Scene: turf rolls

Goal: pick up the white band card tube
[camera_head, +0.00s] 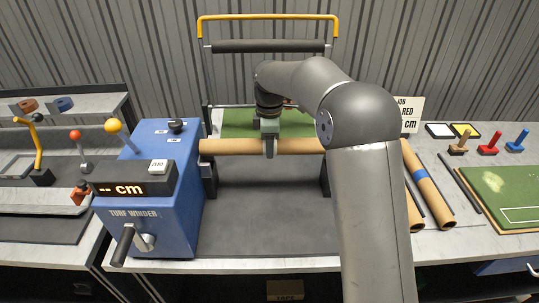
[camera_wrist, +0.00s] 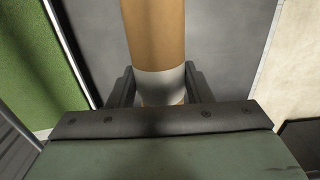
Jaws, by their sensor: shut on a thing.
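The card tube (camera_head: 230,147) is brown and lies level, left to right, above the dark bed of the turf winder. Its left end shows at the blue winder housing; I cannot tell whether it touches. Its right end is hidden behind my arm. My gripper (camera_head: 270,148) is over the tube's middle, pointing down. In the wrist view the tube (camera_wrist: 153,35) runs between the two fingers of my gripper (camera_wrist: 158,88), and its white band (camera_wrist: 160,84) is right at the fingers. The gripper is shut on the tube at the band.
The blue turf winder (camera_head: 152,200) has a crank and a display reading "-- cm". Green turf (camera_head: 240,122) lies behind the tube. At right are a blue-banded tube (camera_head: 420,178), several stamps (camera_head: 488,145) and a turf board (camera_head: 505,190). The dark bed (camera_head: 262,225) in front is clear.

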